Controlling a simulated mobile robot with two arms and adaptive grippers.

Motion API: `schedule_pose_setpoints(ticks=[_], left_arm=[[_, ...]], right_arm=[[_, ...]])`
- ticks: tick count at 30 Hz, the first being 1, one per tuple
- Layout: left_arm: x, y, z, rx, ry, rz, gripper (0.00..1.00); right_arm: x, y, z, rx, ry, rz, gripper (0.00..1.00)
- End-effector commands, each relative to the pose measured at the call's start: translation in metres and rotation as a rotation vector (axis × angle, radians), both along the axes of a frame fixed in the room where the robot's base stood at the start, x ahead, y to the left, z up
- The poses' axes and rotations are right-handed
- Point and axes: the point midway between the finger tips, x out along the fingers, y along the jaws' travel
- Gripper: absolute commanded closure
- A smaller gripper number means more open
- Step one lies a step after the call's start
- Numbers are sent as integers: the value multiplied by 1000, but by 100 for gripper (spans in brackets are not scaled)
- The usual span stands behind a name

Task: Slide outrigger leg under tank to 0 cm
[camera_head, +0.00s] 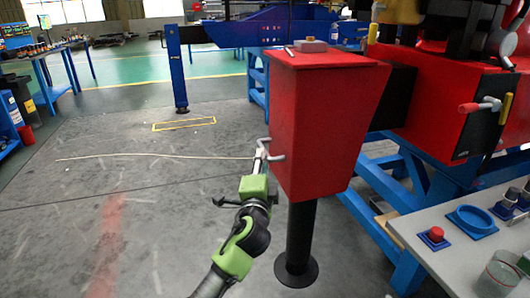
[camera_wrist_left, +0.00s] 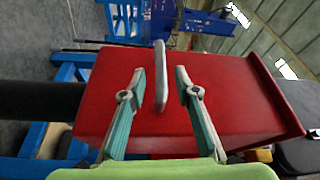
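The red tank (camera_head: 325,120) is a tall tapered box on a black upright leg (camera_head: 301,235) with a round foot on the floor. A black horizontal beam (camera_head: 397,95) shows between the tank and the red crane body. A grey bar handle (camera_head: 277,156) stands out from the tank's left face. My left gripper (camera_head: 262,154) is at this handle. In the left wrist view the handle (camera_wrist_left: 161,75) lies between the two spread fingers of my left gripper (camera_wrist_left: 159,88), with a gap visible on each side. My right gripper is not in view.
The crane body (camera_head: 450,110) stands on blue trestles (camera_head: 405,190) at right. A light table (camera_head: 450,262) with small parts and a glass is at lower right. The floor left of the tank is mostly clear.

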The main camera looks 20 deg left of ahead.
Motion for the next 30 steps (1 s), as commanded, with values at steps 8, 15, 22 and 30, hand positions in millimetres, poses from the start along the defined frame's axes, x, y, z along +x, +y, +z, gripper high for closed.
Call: schedule_pose_setpoints(ticks=[8,15,22,30], left_arm=[[47,10,3,-1,0,1,71],[61,13,4,-3,-1,-1,71],[62,13,5,-2,-1,-1,71],[61,13,4,-2,0,-1,100]], right_arm=[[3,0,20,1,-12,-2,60],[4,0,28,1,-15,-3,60],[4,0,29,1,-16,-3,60],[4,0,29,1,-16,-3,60]])
